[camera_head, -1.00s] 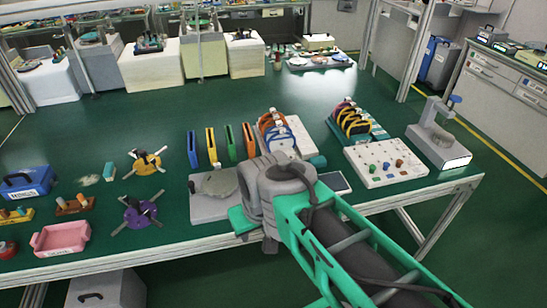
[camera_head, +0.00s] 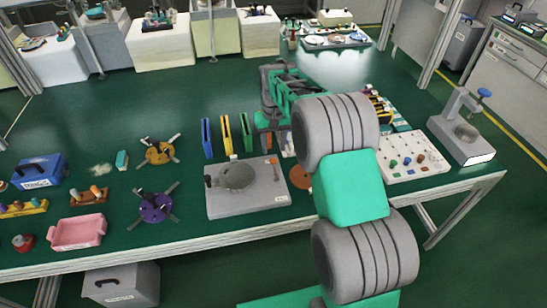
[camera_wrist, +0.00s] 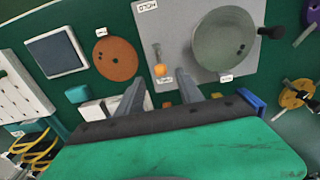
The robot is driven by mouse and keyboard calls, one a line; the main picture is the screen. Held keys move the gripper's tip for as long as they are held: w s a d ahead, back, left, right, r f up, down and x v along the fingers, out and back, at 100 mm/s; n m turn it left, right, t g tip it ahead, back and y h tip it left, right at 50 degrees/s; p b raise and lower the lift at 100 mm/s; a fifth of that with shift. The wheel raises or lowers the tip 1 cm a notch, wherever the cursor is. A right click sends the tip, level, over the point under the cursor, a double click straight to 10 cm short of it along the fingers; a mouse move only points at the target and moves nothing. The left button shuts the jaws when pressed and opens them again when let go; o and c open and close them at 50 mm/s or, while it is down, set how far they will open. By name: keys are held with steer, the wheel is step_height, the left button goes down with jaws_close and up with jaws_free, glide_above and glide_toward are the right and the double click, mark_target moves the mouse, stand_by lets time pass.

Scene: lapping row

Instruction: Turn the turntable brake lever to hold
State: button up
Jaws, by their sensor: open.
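The turntable (camera_head: 237,175) is a grey round plate on a light grey base (camera_head: 222,206), and it shows in the wrist view (camera_wrist: 224,45). The brake lever (camera_wrist: 157,55) is a thin stem with an orange knob, beside the plate on the same base. Its knob points toward a small label near my fingers, away from the HOLD label (camera_wrist: 147,6). The lever also shows in the head view (camera_head: 275,171). My gripper (camera_wrist: 158,88) is open and empty, its fingers on either side of the knob in the picture. Contact cannot be told.
Upright colored holders (camera_head: 226,134) stand just behind the base. An orange-brown disc (camera_wrist: 118,58) and a dark square pad (camera_wrist: 57,52) lie beside it. A purple spoked fixture (camera_head: 156,207) and pink tray (camera_head: 77,233) lie left. A pegged white board (camera_head: 410,157) is right.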

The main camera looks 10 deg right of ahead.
mark_target(273, 161)
steer(key=shift+w+f, duration=0.45)
steer(key=shift+f, duration=0.6)
step_height(273, 161, down, 7)
steer(key=shift+p, duration=0.8)
steer(key=shift+c, duration=0.4)
jaws_close()
steer(key=shift+w, duration=0.1)
